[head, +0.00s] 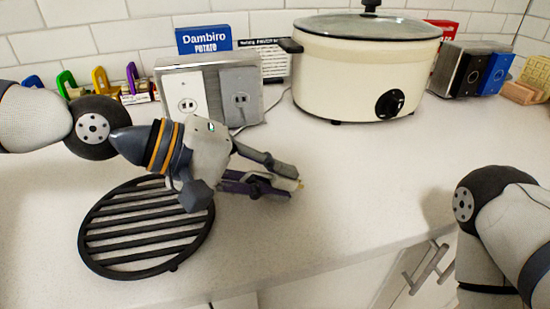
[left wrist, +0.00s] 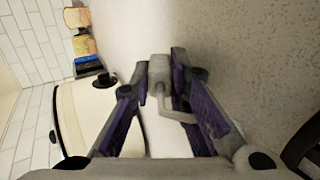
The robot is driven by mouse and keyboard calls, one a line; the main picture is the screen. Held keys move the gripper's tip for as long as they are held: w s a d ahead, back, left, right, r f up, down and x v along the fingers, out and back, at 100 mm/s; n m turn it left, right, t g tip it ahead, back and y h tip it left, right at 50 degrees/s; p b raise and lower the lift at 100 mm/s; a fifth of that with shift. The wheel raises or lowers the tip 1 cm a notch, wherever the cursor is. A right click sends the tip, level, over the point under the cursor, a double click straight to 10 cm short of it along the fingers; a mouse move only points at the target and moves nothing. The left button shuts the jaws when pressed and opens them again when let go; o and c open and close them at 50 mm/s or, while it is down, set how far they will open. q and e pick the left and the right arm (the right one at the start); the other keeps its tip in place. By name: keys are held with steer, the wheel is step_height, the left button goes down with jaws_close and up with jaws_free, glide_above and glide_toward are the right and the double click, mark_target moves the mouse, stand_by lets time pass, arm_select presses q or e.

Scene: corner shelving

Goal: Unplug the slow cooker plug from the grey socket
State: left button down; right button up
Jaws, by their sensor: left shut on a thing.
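My left gripper (head: 288,180) is shut on a small pale plug in front of the socket box and above the counter. In the left wrist view the plug (left wrist: 160,74) sits between the fingertips, with a light cord (left wrist: 178,115) bending back from it. In the head view the fingers hide most of the plug. The grey socket (head: 241,97) is on the right of the metal box, its slots bare, with no plug in it. The cream slow cooker (head: 350,85) stands behind to the right. My right gripper is out of view.
A white socket (head: 188,100) sits left of the grey one. A round black grill trivet (head: 90,245) lies below my left arm. A toaster (head: 461,66) stands at the back right. The counter's middle is clear; its front edge (head: 360,255) is near.

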arm_select(q)
steer(key=shift+f, duration=0.1)
steer(key=c, duration=1.5)
jaws_free()
steer(key=shift+o, duration=0.2)
steer(key=v, duration=1.2)
